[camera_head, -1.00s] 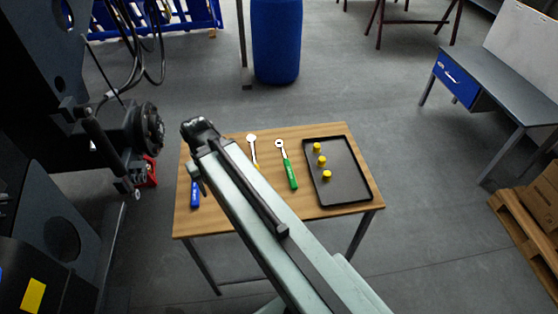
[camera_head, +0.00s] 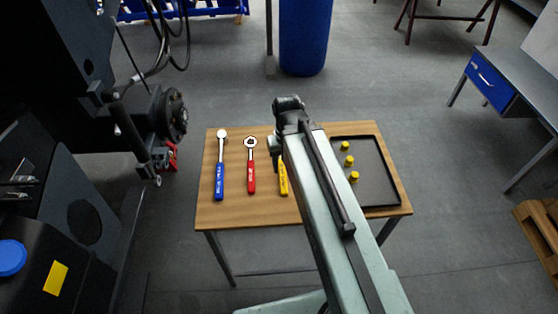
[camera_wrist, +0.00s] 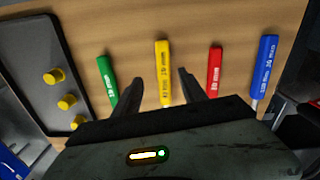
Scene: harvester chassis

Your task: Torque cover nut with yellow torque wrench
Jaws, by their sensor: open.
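The yellow torque wrench (camera_head: 283,181) lies on the wooden table, its handle showing just left of my arm in the head view; its head is hidden by my arm. In the wrist view the yellow handle (camera_wrist: 163,72) stands between the two open fingers of my gripper (camera_wrist: 160,88), with its lower end hidden behind my gripper body. I cannot tell whether the fingers are at the handle's height. Several yellow nuts or caps (camera_head: 350,161) sit in the black tray; I cannot tell if one is the cover nut.
A red wrench (camera_head: 251,172) and a blue wrench (camera_head: 219,175) lie left of the yellow one. A green handle (camera_wrist: 107,80) lies close beside one finger in the wrist view. The black tray (camera_head: 388,202) is at the table's right. The dark chassis with a round hub (camera_head: 174,115) stands at the left.

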